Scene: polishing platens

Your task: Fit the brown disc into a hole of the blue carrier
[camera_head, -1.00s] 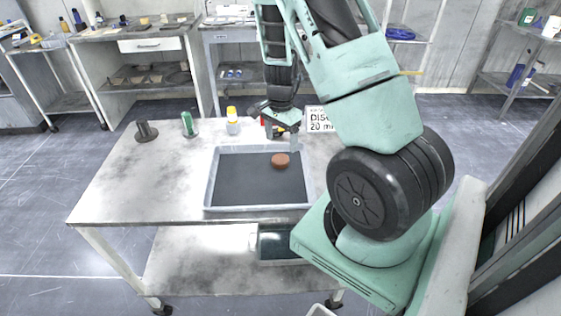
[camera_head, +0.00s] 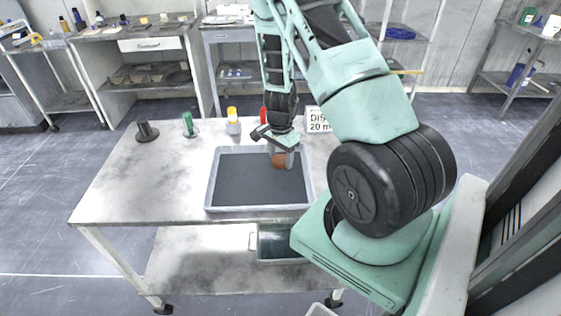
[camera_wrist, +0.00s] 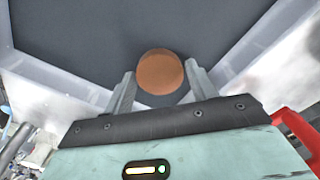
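The brown disc (camera_head: 278,161) is in the grey-rimmed tray (camera_head: 209,190), near its back right part. My gripper (camera_head: 283,152) is lowered over the tray at the disc. In the wrist view the disc (camera_wrist: 160,73) is between the two fingertips, with a finger on each side and narrow gaps visible. The gripper looks open around it, not closed on it. Part of the disc is hidden by a finger in the head view. I cannot make out a blue carrier in either view.
The tray sits on a worn table (camera_head: 120,195). Behind it stand a dark spool-like part (camera_head: 147,132), a green bottle (camera_head: 188,124), a yellow-topped bottle (camera_head: 233,122) and a label sign (camera_head: 318,120). A red thing (camera_wrist: 297,135) is near my gripper. The table's left side is clear.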

